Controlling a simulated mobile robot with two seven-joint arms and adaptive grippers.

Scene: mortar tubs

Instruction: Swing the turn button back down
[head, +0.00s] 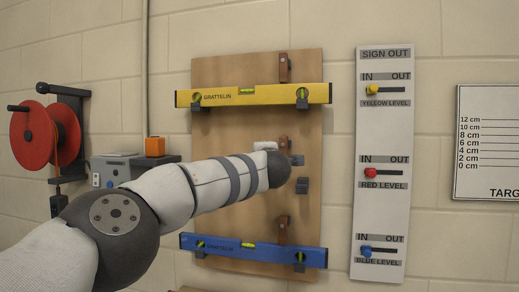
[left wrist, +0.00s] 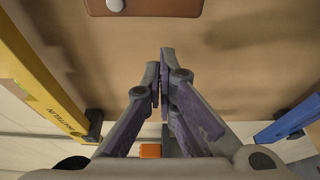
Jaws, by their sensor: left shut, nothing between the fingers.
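The middle turn button (head: 283,144) is a brown strip on the wooden board, partly hidden by my left arm in the head view. In the left wrist view the turn button (left wrist: 150,6) shows at the top edge, its pale pivot at the end toward the yellow level and its longer part toward the blue level, so it looks upright and pointing down. My left gripper (left wrist: 160,62) is shut and empty, its tips apart from the button in that picture. In the head view the fingers are mostly hidden behind my wrist. My right gripper is out of view.
A yellow level (head: 270,95) rests on the upper brackets and a blue level (head: 225,247) on the lower. A bare grey bracket (head: 302,186) shows between them. The sign-out panel (head: 385,140) hangs right. A red reel (head: 30,138) and an orange box (head: 155,146) are left.

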